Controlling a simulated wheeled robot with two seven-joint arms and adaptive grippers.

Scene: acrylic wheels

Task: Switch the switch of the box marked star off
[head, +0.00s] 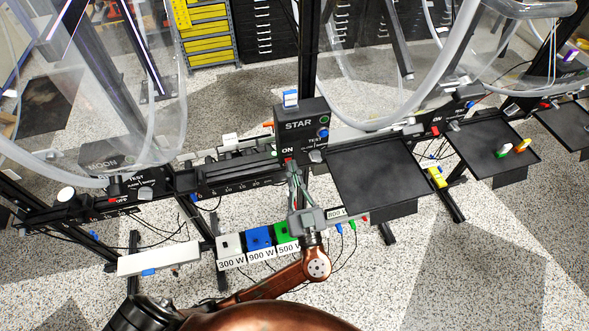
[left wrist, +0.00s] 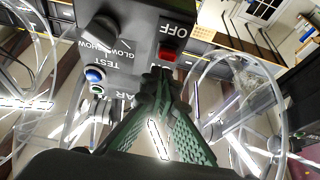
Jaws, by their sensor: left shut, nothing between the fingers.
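The box marked STAR (head: 302,125) is black and stands on the rail near the middle of the head view. Its red switch (head: 288,160) sits at the lower left of its front, with ON printed above it. In the left wrist view the red switch (left wrist: 168,53) shows beside the word OFF; I cannot tell which way it is tipped. My left gripper (head: 292,168) is shut and empty, its fingertips (left wrist: 160,82) close to the switch. Whether they touch it is unclear. A grey knob (head: 316,156) is on the box's right side.
The box marked MOON (head: 105,160), with its own switch, stands at the left. A black tray (head: 375,175) is just right of the STAR box. White, blue (head: 259,238) and green wattage blocks lie below the rail. Clear curved tubes (head: 395,110) hang behind.

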